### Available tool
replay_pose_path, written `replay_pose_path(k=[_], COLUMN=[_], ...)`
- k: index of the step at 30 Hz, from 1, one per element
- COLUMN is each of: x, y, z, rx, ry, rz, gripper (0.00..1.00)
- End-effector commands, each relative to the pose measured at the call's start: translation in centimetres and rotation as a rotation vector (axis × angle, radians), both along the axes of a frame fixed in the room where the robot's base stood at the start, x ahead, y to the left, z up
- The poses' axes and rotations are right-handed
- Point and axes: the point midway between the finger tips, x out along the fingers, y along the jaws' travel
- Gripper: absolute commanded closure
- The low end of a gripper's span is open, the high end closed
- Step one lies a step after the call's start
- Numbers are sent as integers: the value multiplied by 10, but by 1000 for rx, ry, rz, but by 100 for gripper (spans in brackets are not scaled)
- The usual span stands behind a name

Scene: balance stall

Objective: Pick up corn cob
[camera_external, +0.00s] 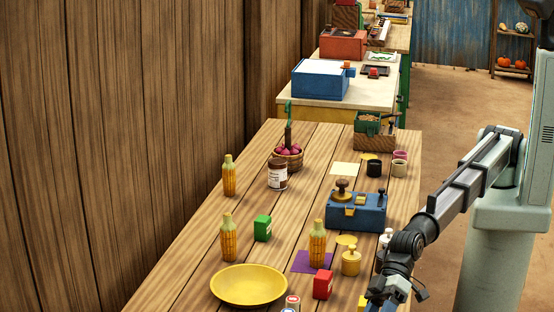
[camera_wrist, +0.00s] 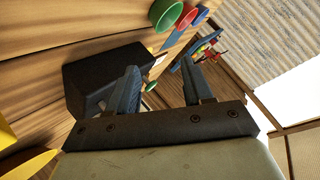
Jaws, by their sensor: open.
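Three upright yellow corn cobs with pale tops stand on the wooden table in the external view. One stands at the back left (camera_external: 229,178), one at the front left (camera_external: 227,240), and one (camera_external: 317,245) on or beside a purple mat (camera_external: 300,262). My gripper (camera_external: 376,303) is low at the front right, right of all three and apart from them; its tips are hard to make out there. In the wrist view my gripper (camera_wrist: 161,76) has its two fingers spread with nothing held between them. No corn cob can be made out in the wrist view.
A yellow plate (camera_external: 249,286), green box (camera_external: 262,228), red box (camera_external: 323,284) and yellow weight (camera_external: 351,262) stand near the cobs. A blue scale (camera_external: 356,213), brown-labelled jar (camera_external: 277,176) and onion basket (camera_external: 287,160) are farther back. A dark block (camera_wrist: 88,78) is near my fingers.

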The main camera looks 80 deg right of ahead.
Motion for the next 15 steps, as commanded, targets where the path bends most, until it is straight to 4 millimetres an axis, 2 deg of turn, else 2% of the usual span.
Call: replay_pose_path(k=[8, 11, 15], x=[48, 73, 114], y=[-51, -81, -132], z=[19, 31, 53], rx=[65, 108, 179], ry=[-54, -93, -177], rz=[35, 43, 38], gripper=[49, 49, 49])
